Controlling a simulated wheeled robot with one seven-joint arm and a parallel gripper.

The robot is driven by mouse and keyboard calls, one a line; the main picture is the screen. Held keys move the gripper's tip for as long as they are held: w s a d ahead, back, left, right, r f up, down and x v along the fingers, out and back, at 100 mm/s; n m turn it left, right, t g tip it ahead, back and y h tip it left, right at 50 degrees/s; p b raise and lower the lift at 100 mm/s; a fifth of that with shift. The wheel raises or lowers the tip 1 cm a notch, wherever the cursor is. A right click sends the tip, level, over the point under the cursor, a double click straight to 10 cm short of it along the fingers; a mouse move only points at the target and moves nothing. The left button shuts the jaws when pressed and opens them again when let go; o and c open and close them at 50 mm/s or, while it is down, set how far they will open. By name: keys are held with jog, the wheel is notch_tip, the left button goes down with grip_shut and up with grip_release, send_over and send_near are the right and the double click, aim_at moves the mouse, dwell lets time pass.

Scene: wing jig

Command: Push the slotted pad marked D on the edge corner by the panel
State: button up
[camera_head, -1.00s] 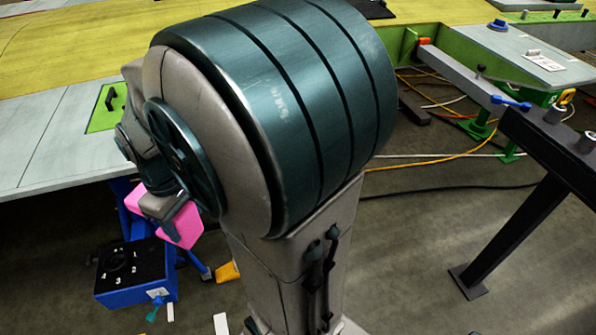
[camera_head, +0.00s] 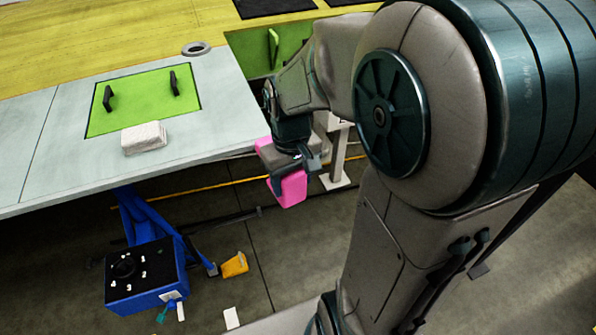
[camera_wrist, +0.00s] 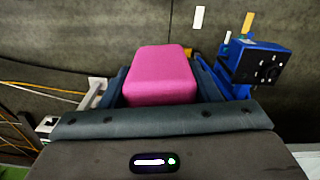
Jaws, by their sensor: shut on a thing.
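A pink block-like pad (camera_head: 290,190) is held by my gripper (camera_head: 287,167) beside the right end of the grey bench top (camera_head: 60,140). I cannot tell whether it touches the bench's edge corner. In the wrist view the pink pad (camera_wrist: 160,72) sits between the two dark fingers of my gripper (camera_wrist: 160,90), which is shut on it. No slot or letter D shows on the faces in view. The green panel (camera_head: 140,95) with two black handles is set in the bench top, left of my gripper.
A white block (camera_head: 144,138) lies at the panel's front edge. A grey ring (camera_head: 196,48) lies behind the panel. A blue stand (camera_head: 150,297) with a black top, a yellow piece (camera_head: 234,264) and a white piece (camera_head: 231,317) are below.

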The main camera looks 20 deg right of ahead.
jog(key=shift+w+a+r+m, duration=0.2)
jog(key=shift+w+a+m, duration=0.25)
jog(key=shift+m, duration=0.45)
jog(key=shift+w+p, duration=0.5)
jog(key=shift+w, duration=2.3)
jog(key=shift+w, duration=0.1)
jog(key=w, duration=0.6)
jog(key=shift+w+f+p, duration=0.15)
jog(key=shift+f+p, duration=0.1)
jog(key=shift+p, duration=0.15)
jog(key=o, duration=1.1)
jog(key=shift+w, duration=0.15)
jog(key=shift+c, duration=0.2)
jog(key=shift+r, duration=0.1)
notch_tip(320, 180, up, 14)
jog(key=b, duration=0.1)
jog(key=shift+w+f+b, duration=0.15)
jog(key=shift+f+b, duration=0.05)
jog(key=shift+b, duration=0.1)
